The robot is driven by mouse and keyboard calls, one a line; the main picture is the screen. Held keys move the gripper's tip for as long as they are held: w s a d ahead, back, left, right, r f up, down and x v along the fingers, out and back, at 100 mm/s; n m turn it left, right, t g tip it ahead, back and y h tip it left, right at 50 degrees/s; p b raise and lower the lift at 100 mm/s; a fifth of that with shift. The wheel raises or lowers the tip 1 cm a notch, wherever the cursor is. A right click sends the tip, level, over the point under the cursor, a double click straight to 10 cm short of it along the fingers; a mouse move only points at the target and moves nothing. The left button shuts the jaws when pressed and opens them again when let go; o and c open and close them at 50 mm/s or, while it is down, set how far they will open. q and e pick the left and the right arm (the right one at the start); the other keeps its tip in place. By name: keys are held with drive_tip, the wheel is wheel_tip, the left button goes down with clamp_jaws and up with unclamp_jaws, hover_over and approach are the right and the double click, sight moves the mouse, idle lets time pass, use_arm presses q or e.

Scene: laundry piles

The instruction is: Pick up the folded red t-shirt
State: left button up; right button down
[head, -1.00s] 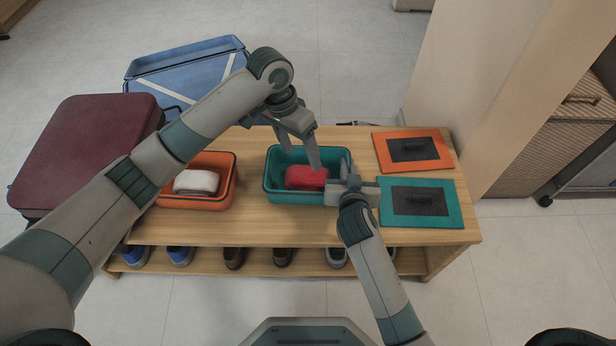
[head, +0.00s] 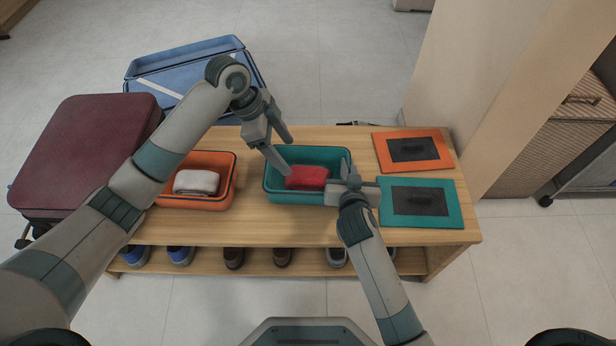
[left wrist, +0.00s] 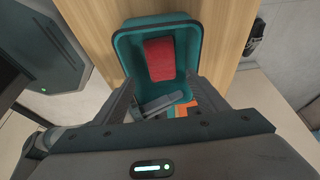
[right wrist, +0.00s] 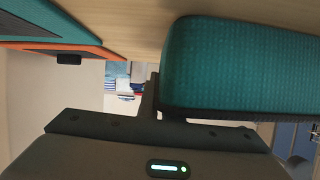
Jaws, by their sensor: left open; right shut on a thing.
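The folded red t-shirt (head: 307,177) lies in the teal bin (head: 268,188) on the wooden bench. In the left wrist view the red t-shirt (left wrist: 159,59) lies flat near the bin's far end. My left gripper (head: 284,155) is open and empty above the bin's left side, apart from the shirt. My right gripper (head: 345,182) is shut on the teal bin's right wall. In the right wrist view the bin wall (right wrist: 240,65) fills the upper right, and the grip itself is partly hidden.
An orange bin (head: 232,188) with a folded white cloth (head: 196,182) stands left on the bench (head: 270,230). Orange (head: 440,163) and teal (head: 450,225) lids lie right. Shoes line the lower shelf.

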sight(304, 173)
use_arm(q)
drive_tip(key=shift+f, duration=0.1)
drive_tip(key=shift+x, duration=3.35)
drive_tip(key=shift+d+x, duration=0.15)
drive_tip(key=shift+x, duration=1.15)
drive_tip(key=shift+d+x, duration=0.15)
drive_tip(key=shift+x, duration=1.15)
drive_tip(key=c, duration=0.9)
